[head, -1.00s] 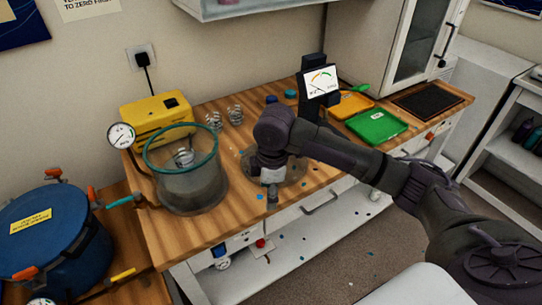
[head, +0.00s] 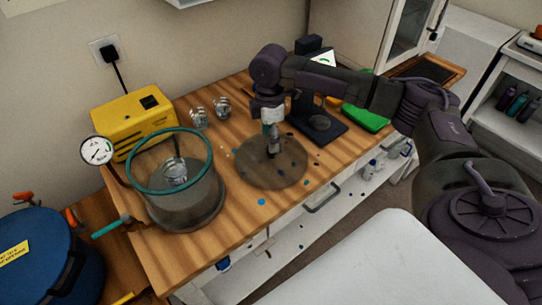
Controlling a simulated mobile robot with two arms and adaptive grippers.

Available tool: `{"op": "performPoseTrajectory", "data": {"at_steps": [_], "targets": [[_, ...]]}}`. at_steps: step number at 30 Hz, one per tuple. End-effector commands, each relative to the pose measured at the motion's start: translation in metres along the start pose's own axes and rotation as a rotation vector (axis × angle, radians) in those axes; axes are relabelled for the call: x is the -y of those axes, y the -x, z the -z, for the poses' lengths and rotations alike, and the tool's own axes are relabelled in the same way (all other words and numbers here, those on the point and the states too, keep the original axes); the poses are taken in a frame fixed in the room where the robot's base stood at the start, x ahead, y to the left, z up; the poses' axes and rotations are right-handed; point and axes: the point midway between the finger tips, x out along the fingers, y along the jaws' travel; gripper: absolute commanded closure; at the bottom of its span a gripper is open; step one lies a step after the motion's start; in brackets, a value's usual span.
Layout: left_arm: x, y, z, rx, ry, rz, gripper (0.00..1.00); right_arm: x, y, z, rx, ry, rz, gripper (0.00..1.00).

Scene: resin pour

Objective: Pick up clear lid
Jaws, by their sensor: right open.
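The clear lid (head: 252,178) is a round, smoky see-through disc lying flat on the wooden bench, right of the clear chamber (head: 180,207). The chamber has a teal rim (head: 133,165) and an open top, with a clear cup (head: 175,172) inside. My right gripper (head: 271,152) points straight down over the middle of the lid, with its jaws open. Its fingertips are at or just above the lid's centre; I cannot tell whether they touch it or surround a knob. My left gripper is out of view.
Two clear cups (head: 198,117) stand behind the chamber. A yellow pump (head: 128,118) and a gauge (head: 96,151) are at the left. A black scale (head: 322,126) and a green tray (head: 366,117) are behind the lid. Coloured drips spot the bench.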

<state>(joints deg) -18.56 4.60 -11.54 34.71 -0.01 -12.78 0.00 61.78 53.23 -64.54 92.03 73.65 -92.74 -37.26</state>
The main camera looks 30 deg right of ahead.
Motion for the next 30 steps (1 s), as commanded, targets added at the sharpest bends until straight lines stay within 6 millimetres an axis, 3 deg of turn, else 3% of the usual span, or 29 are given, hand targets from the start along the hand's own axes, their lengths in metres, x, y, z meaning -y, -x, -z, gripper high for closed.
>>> {"op": "performPoseTrajectory", "data": {"at_steps": [8,15,23,30], "targets": [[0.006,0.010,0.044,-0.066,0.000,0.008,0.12,-0.002,-0.023,-0.004,0.002,0.000,0.003,0.37],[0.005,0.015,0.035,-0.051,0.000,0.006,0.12,-0.004,-0.055,-0.006,0.001,0.000,0.001,0.37],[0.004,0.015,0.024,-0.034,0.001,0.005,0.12,-0.004,-0.059,-0.005,0.000,0.002,-0.001,0.37],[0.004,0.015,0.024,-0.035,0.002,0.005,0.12,-0.004,-0.058,-0.005,0.000,0.001,-0.001,0.75]]}}
